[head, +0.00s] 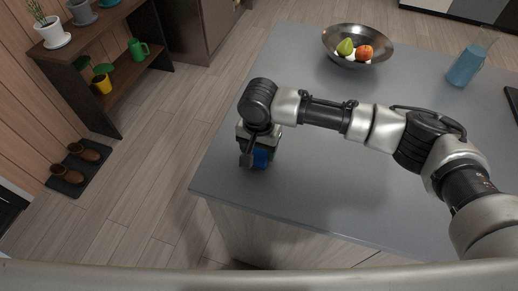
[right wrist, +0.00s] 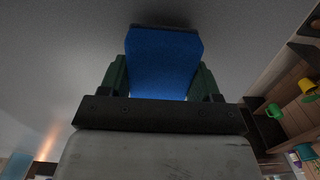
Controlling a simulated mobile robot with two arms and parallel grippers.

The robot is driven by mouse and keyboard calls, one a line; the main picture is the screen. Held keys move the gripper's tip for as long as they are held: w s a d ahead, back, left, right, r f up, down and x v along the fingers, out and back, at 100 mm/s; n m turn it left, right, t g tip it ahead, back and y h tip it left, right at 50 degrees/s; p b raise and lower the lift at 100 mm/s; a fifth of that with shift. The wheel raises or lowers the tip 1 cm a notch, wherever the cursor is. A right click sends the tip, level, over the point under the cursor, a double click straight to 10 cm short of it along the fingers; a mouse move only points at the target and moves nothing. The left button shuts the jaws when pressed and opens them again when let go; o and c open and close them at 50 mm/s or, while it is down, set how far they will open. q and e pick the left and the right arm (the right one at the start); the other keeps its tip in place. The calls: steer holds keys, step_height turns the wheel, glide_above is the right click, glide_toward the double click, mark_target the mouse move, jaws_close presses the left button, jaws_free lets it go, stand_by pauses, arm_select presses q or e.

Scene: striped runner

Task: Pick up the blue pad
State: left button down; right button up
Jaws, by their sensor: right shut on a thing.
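The blue pad (head: 262,157) is at my right gripper (head: 256,162), over the left part of the grey countertop (head: 320,190) in the head view. In the right wrist view the blue pad (right wrist: 163,62) fills the space between the two green-padded fingers of my right gripper (right wrist: 160,82). The fingers are shut on its sides. The wrist hides part of the pad in the head view. I cannot tell whether the pad touches the countertop. My left gripper is not in view.
A metal bowl (head: 329,46) with fruit stands at the back of the counter. A blue pitcher (head: 466,68) stands at the back right. A plant shelf (head: 75,62) and brown shoes (head: 75,165) are left on the floor. The counter's near middle is clear.

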step_height(320, 180, up, 3)
steer(key=shift+f+b, duration=0.1)
steer(key=shift+b, duration=0.2)
steer(key=s+d+r, duration=0.7)
steer(key=s, duration=0.2)
steer(key=shift+d+r+b, duration=0.15)
steer(key=shift+d+b, duration=0.1)
steer(key=shift+b, duration=0.05)
steer(key=shift+o, duration=1.3)
steer(key=shift+c, duration=1.1)
steer(key=shift+s, duration=0.1)
